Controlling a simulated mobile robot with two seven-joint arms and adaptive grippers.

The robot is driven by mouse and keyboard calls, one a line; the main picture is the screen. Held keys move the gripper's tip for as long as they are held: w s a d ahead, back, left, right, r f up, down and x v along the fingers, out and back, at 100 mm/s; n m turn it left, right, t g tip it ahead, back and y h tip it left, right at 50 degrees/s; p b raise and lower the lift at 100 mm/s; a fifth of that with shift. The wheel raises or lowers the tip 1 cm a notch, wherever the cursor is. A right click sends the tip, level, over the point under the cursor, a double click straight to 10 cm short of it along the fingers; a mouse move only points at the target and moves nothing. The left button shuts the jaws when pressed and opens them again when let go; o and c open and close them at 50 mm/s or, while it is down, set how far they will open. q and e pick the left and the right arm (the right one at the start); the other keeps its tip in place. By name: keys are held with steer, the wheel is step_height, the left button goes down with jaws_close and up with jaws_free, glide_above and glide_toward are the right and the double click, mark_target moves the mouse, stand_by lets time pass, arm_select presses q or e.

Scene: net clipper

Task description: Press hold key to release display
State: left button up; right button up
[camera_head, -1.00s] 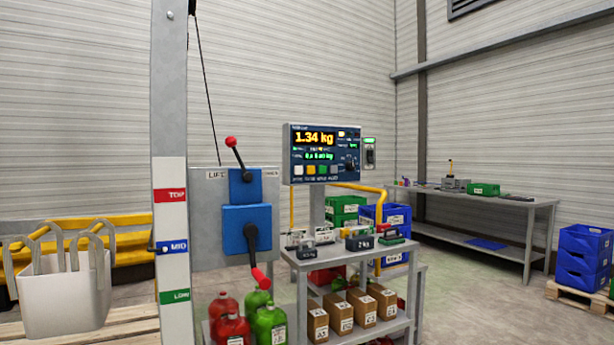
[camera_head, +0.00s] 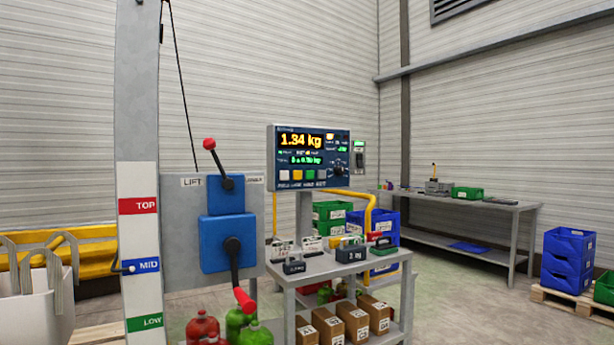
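Labels stand beneath the keys, too small to read surely, so I cannot tell which one is the hold key. A dark knob (camera_head: 339,170) is at the panel's right. Neither of my grippers is in view.
A lever box (camera_head: 228,243) with red-tipped handles stands left of the display, beside a grey mast (camera_head: 137,90). The small table (camera_head: 330,266) carries weights. A workbench (camera_head: 470,203) and blue crates (camera_head: 568,258) stand right. The floor between is clear.

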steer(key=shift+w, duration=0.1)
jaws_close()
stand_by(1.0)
